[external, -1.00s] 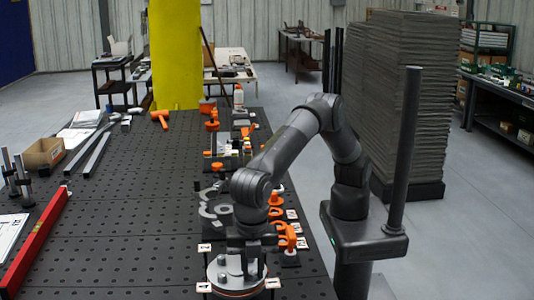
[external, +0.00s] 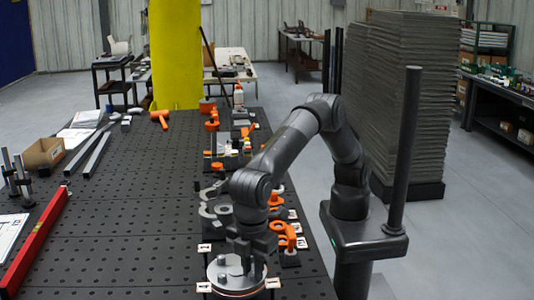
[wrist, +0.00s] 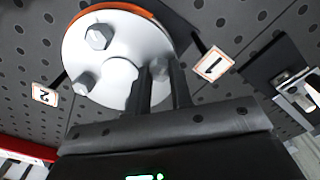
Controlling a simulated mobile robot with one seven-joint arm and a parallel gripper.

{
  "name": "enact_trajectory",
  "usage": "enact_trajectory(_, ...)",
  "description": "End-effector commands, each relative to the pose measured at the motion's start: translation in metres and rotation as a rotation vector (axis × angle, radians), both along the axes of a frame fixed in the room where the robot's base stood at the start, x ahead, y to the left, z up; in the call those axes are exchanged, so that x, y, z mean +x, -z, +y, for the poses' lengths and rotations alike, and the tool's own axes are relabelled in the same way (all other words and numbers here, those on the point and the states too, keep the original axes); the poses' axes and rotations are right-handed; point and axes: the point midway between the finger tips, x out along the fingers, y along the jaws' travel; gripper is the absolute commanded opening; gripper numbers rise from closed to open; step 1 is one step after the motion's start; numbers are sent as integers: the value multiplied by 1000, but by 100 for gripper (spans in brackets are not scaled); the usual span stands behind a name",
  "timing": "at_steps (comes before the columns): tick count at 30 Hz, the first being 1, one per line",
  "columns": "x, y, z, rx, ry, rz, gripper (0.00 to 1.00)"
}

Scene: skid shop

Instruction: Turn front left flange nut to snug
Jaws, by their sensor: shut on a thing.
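The round grey flange (external: 237,289) lies on the near end of the perforated table, with an orange ring under its rim. In the wrist view the flange (wrist: 118,28) shows two hex nuts clear of my gripper, one at the upper left (wrist: 99,36) and one at the left edge (wrist: 84,83). My gripper (wrist: 160,82) points down at the flange and is shut on a third nut (wrist: 160,69), mostly hidden between its fingers. In the external view my gripper (external: 252,266) stands over the flange's right part.
Small number tags stand around the flange, "1" (wrist: 213,64) and "2" (wrist: 45,94). Orange and grey parts (external: 284,235) stand on the table just behind my gripper. A red level (external: 40,235) lies at the left. The table between is clear.

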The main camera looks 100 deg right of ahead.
Motion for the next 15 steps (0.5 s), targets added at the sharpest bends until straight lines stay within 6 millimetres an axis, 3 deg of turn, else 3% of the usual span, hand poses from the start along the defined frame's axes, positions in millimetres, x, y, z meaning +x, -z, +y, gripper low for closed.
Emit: enact_trajectory(15, 0, -2, 0, 3, 484, -2, 0)
